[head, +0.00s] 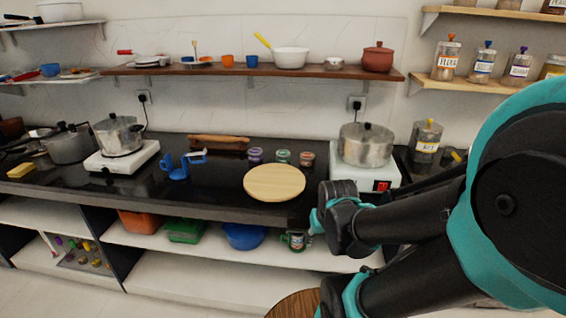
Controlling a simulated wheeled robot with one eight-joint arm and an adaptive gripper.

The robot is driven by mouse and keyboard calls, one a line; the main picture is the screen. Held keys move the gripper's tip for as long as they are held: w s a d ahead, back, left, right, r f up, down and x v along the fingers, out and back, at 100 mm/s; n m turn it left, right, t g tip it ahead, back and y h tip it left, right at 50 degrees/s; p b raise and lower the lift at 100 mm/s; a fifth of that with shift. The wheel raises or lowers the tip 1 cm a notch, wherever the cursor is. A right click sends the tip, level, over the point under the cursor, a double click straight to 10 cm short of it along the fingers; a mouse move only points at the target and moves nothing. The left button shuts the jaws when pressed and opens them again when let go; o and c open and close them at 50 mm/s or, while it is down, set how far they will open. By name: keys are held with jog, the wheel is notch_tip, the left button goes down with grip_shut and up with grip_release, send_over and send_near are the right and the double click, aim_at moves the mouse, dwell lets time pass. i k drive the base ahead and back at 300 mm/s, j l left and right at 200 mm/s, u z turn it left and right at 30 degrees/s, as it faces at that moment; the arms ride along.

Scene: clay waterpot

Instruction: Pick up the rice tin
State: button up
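A clear canister (427,142) with a yellow knob and a pale label stands on the counter at the right, beside the right-hand cooker. Its label is too small to read, so I cannot tell if it is the rice tin. Several similar labelled jars stand on the upper right shelf; one with an orange knob (446,60) seems to read "FLOUR". A small green tin or mug (295,240) is on the shelf under the counter. My arm reaches in from the right, in front of the counter. I cannot make out my gripper's fingers.
A steel pot (366,146) sits on a white cooker (352,170) left of the canister. A round wooden board (274,183) lies near the counter's front edge. Small spice jars (283,156) stand behind it. A wooden stool top (293,304) is low in front.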

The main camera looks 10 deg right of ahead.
aim_at(307, 159)
jog(key=j+z, duration=0.25)
jog(key=j, duration=0.7)
jog(key=j+z, duration=0.25)
jog(key=j, duration=0.75)
